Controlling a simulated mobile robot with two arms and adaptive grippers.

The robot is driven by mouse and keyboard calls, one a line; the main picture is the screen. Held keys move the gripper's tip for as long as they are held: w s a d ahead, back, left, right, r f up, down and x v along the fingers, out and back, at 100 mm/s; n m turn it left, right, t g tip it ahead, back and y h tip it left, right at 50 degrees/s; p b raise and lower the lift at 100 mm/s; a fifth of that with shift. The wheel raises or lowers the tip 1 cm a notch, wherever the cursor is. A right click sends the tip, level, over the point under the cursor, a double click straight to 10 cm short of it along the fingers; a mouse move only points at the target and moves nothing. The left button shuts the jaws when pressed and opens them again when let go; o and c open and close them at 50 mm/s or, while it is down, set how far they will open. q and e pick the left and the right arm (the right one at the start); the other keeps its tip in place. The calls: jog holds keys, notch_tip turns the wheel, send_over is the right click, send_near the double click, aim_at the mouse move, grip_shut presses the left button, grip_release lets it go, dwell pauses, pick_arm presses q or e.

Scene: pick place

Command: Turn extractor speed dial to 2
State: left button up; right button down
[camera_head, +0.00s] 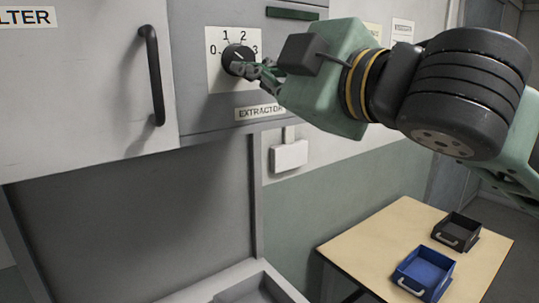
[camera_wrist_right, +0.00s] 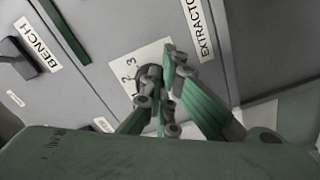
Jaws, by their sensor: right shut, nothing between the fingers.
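The extractor speed dial (camera_head: 236,56) is a round black knob on a white plate (camera_head: 215,73) marked 0, 1, 2, 3, above the label EXTRACTOR (camera_head: 259,112). My right gripper (camera_head: 245,68) is at the dial's lower right edge, its fingertips touching or very near it. In the right wrist view the dial (camera_wrist_right: 149,75) is partly hidden behind the fingers (camera_wrist_right: 160,95), which are close together with nothing between them. The dial's pointer is too small and covered to read for certain. My left gripper is not in view.
A cabinet door with a black handle (camera_head: 152,75) is left of the panel. A white box (camera_head: 289,156) is on the wall below the dial. A table (camera_head: 350,246) at lower right holds a blue tray (camera_head: 422,274) and a black tray (camera_head: 457,232). In the wrist view there is a BENCH label (camera_wrist_right: 38,46) with a dark switch beside it.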

jog(key=shift+f, duration=0.2)
jog(key=shift+f, duration=0.3)
jog(key=v, duration=0.5)
jog(key=shift+s+d+r, duration=0.1)
jog(key=shift+s+d, duration=0.05)
jog(key=shift+d, duration=0.1)
